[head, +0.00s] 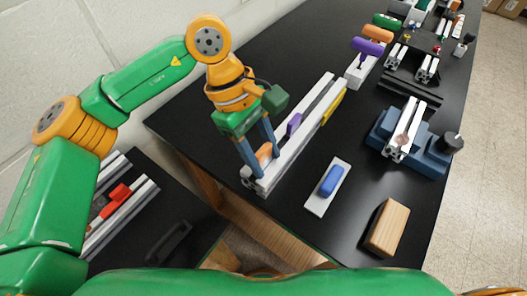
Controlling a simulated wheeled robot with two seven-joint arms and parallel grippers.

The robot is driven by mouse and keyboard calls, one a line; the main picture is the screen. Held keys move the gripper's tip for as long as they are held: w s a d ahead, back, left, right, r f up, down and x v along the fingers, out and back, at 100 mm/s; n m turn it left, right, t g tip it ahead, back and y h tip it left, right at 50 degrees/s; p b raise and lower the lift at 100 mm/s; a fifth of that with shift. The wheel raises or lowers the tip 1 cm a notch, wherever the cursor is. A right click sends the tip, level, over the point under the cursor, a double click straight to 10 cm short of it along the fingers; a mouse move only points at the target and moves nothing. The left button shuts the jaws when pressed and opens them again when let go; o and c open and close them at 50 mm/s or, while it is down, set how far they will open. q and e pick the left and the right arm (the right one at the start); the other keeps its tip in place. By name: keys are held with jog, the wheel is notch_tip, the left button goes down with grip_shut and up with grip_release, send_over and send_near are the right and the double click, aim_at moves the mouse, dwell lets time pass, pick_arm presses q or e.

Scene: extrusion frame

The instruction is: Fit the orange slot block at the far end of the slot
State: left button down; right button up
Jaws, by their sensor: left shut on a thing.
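My left gripper (257,162) reaches down from the left with its blue-grey fingers at the near end of a long silver slotted extrusion (290,150). It is shut on the orange slot block (264,152), which shows partly between and behind the fingers. The block is at the extrusion's near end; whether it sits down in the slot I cannot tell. A purple block (293,124) stands at the extrusion farther along, near its middle. A yellow piece (333,106) lies along the extrusion's right side toward the far end. My right gripper is out of view.
A blue block on a white plate (316,203) and a wooden block (387,228) lie right of the extrusion. A blue fixture (432,157) stands farther right. Purple (367,47) and orange (378,33) handled pieces stand behind. A lower black table (150,250) is at left.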

aim_at(260, 152)
pick_arm(q)
jog(key=shift+f+b, duration=0.35)
jog(key=shift+c, duration=1.3)
grip_release()
jog(key=v, duration=0.7)
jog(key=shift+r+b, duration=0.1)
jog(key=shift+b, duration=0.3)
